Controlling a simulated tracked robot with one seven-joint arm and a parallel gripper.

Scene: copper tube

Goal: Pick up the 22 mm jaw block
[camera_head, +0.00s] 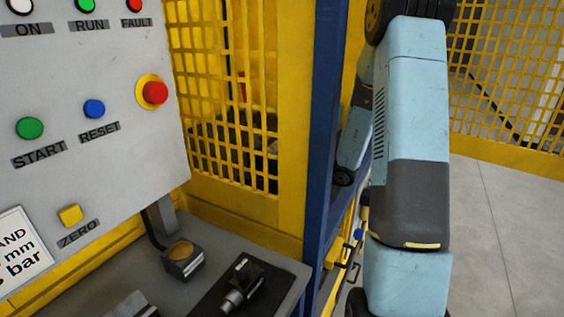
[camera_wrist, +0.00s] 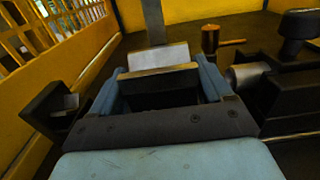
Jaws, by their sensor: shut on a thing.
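My gripper (camera_wrist: 160,76) is in the middle of the wrist view, with a blue finger on each side. It is shut on a block (camera_wrist: 158,56) with a pale grey metal upper face and a darker lower part. I take this to be the jaw block; no size marking is readable on it. The fingers and the dark palm bar hide its lower part. In the head view my arm runs down the right side, and the gripper cannot be made out.
The wrist view shows a dark block (camera_wrist: 50,108) at left, and a dark machine with a metal cylinder (camera_wrist: 246,76) at right. The head view shows a button panel (camera_head: 75,80), yellow mesh fencing (camera_head: 230,100), a blue post (camera_head: 327,120) and a bench holding a black device (camera_head: 243,284).

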